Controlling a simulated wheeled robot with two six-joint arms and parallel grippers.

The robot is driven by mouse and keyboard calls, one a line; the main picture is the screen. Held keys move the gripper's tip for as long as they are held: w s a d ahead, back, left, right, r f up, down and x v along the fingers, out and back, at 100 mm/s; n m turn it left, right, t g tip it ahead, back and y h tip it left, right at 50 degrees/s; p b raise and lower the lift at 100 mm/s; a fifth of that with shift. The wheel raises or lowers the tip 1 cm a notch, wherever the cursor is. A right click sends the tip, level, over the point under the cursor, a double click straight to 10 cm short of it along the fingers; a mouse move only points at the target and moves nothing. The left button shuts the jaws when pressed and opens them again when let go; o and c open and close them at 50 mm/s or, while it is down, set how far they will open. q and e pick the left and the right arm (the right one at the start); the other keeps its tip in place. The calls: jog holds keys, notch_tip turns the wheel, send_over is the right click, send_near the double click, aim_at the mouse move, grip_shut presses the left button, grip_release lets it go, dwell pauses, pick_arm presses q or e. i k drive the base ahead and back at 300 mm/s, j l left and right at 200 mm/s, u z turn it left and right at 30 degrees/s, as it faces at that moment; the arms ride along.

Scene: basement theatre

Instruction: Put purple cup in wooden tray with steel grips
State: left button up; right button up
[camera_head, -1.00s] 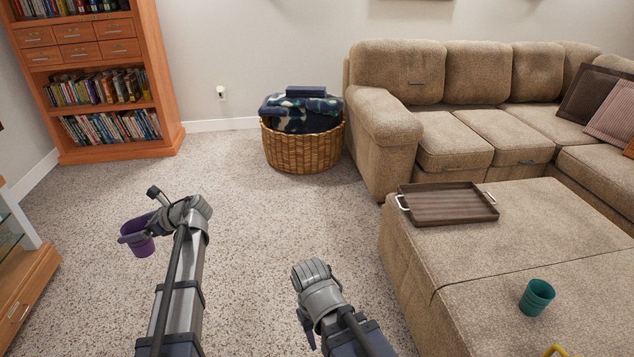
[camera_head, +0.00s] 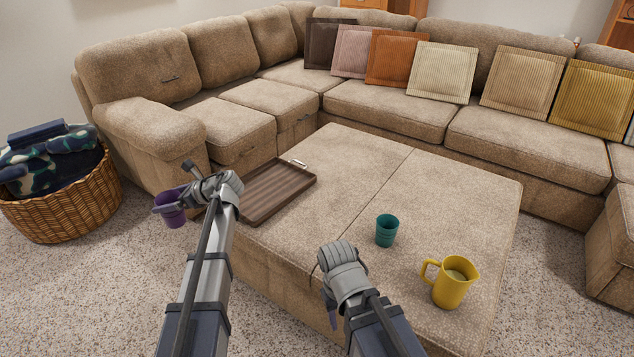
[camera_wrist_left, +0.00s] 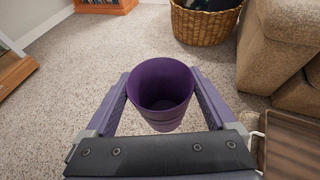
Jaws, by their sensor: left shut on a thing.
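My left gripper (camera_head: 187,191) is shut on the purple cup (camera_head: 174,214). In the left wrist view the cup (camera_wrist_left: 162,88) is upright between the two fingers, and its inside looks empty. The wooden tray (camera_head: 283,192) with steel grips lies on the near left part of the ottoman, just right of the left gripper. Its far grip (camera_head: 299,162) shows in the head view; the near left part of the tray is hidden behind my left arm. The tray's edge (camera_wrist_left: 290,140) also shows at the right of the left wrist view. My right gripper (camera_head: 330,305) points down near the ottoman's front side; its jaws are unclear.
A teal cup (camera_head: 387,231) and a yellow pitcher (camera_head: 453,284) stand on the ottoman (camera_head: 350,170). A wicker basket (camera_head: 65,207) with blankets stands on the carpet at left. A sectional sofa (camera_head: 370,105) with several cushions runs behind the ottoman.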

aim_at(252, 199)
jog(key=i+j+z, duration=0.15)
jog(key=j+z, duration=0.2)
jog(key=i+j+z, duration=0.1)
jog(key=j+z, duration=0.2)
jog(key=j, duration=0.2)
jog(key=j+z, duration=0.35)
jog(key=i+j, duration=0.05)
jog(key=j, duration=0.05)
